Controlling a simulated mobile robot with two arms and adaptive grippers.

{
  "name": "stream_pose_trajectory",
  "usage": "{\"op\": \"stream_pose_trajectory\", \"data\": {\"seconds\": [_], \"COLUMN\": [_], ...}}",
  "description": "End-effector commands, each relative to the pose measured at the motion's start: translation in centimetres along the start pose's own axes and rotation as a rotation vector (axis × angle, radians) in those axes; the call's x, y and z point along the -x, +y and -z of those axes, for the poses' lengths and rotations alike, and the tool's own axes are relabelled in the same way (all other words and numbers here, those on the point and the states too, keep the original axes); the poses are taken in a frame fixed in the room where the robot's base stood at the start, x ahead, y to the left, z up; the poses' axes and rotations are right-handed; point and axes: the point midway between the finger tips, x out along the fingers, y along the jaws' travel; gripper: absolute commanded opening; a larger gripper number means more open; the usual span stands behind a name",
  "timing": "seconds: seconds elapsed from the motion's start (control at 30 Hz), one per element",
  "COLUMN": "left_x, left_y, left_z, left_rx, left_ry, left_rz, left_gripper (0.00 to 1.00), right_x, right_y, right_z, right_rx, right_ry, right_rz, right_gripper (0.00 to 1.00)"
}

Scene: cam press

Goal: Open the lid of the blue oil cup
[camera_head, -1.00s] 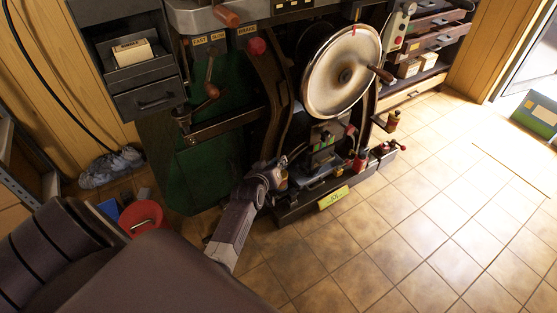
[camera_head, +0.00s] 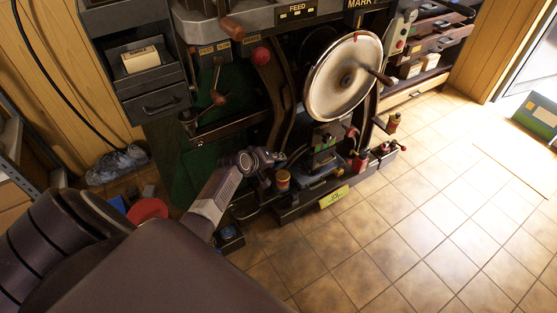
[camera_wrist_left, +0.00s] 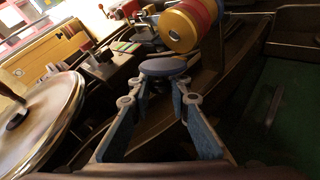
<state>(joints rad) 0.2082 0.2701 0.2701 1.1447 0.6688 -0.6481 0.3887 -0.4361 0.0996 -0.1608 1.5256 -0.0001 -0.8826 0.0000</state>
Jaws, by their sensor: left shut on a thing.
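A round blue lid (camera_wrist_left: 165,66) shows at the far end of the fingers in the left wrist view. My right gripper is not in view.
A yellow and red cup (camera_head: 283,181) stands close below my left gripper; it also shows in the wrist view (camera_wrist_left: 188,30). The large handwheel (camera_head: 342,80) is to the right. A red bucket (camera_head: 148,209) is on the floor at left.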

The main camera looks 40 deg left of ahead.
Motion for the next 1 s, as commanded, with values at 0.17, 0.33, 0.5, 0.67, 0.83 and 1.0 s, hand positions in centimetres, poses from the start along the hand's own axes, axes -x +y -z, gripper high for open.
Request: {"op": "stream_pose_trajectory", "data": {"seconds": [0.17,0.33,0.5,0.67,0.83,1.0], "left_x": [-0.3,-0.4,-0.5,-0.5,-0.5,-0.5], "left_y": [-0.2,-0.3,-0.4,-0.4,-0.4,-0.4], "left_z": [0.7,0.9,0.9,0.9,0.9,0.9], "left_rx": [0.078,0.130,0.159,0.168,0.169,0.168], "left_ry": [-0.075,-0.127,-0.155,-0.165,-0.166,-0.166], "left_rz": [-0.001,-0.002,-0.002,-0.002,-0.002,-0.002], "left_gripper": [0.00,0.00,0.00,0.00,0.00,0.00], "right_x": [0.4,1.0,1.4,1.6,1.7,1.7], "right_y": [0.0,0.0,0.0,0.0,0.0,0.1], "right_z": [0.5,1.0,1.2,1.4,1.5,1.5], "right_rx": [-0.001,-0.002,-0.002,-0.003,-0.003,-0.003], "right_ry": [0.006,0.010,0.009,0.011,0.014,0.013], "right_rz": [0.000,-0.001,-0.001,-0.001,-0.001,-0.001], "right_gripper": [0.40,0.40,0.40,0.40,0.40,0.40]}}
